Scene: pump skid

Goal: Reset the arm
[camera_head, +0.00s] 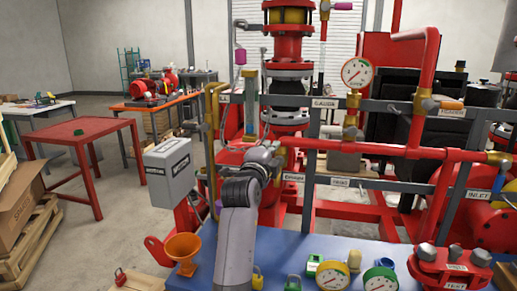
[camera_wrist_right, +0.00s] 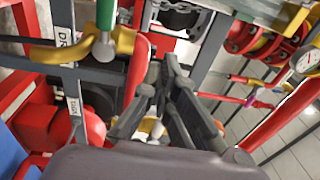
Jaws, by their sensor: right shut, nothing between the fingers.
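My right arm rises from the bottom of the head view, a grey link in front of the pump skid. Its gripper (camera_head: 268,158) reaches toward the skid's pipework near the drain label; its fingers are partly hidden by the wrist. In the wrist view the dark fingers of the right gripper (camera_wrist_right: 165,82) are shut with nothing between them. A yellow pipe fitting with a green-topped valve (camera_wrist_right: 103,45) is at the upper left there, and I cannot tell how far it is from the fingers. My left gripper is not in view.
A blue table (camera_head: 230,262) with gauges, padlocks and an orange funnel (camera_head: 183,252) is in front of the skid. A grey box (camera_head: 169,172) stands left of my arm. A red pressure gauge (camera_head: 356,72) and grey frame rails surround the pipes.

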